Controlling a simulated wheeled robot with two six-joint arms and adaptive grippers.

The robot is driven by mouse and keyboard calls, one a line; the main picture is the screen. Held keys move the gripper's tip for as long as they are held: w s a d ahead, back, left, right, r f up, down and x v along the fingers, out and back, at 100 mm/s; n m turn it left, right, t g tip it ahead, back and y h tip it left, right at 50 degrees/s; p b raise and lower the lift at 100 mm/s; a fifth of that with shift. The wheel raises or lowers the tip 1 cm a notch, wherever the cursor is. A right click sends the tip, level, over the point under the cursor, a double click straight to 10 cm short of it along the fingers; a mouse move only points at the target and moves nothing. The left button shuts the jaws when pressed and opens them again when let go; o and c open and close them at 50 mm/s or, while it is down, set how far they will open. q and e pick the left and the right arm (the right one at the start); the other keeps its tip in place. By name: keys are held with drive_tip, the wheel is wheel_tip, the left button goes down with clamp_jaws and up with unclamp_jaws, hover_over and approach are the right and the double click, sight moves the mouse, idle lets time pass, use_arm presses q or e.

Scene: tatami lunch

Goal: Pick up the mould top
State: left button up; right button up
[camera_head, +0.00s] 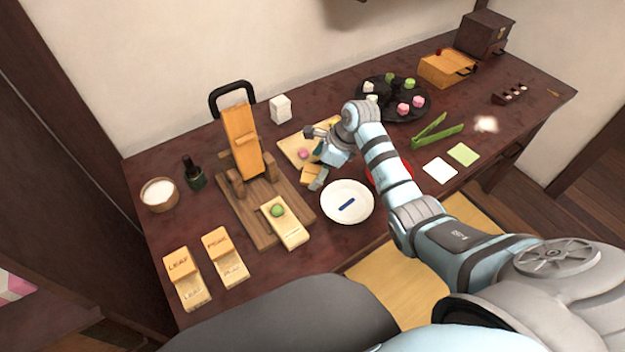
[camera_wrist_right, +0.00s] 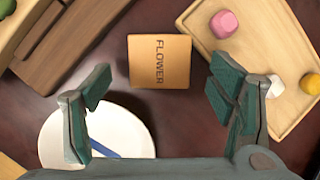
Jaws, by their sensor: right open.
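A square light-wood block marked FLOWER (camera_wrist_right: 160,62) lies on the dark table, centred ahead of my right gripper (camera_wrist_right: 160,88) in the right wrist view. The fingers are open, one on each side of the block, and hold nothing. I cannot tell whether they are level with it. In the head view the block (camera_head: 310,173) shows partly beside the right gripper (camera_head: 318,160). Other mould pieces marked LEAF (camera_head: 179,264) and PEARL (camera_head: 216,242) lie at the front left. My left gripper is not in view.
A white plate (camera_head: 346,216) with a blue strip is close to the right gripper. A wooden tray (camera_head: 291,146) with small sweets lies just behind. A wooden press (camera_head: 242,140) stands to the left, with a green ball (camera_head: 277,210) on a block before it. Green tongs (camera_head: 437,134) lie right.

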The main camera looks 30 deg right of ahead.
sight(312, 175)
drive_tip(key=shift+x, duration=1.25)
drive_tip(key=shift+s+r, duration=0.1)
drive_tip(key=c, duration=1.1)
drive_tip(key=shift+r, duration=0.1)
drive_tip(key=shift+c, duration=0.2)
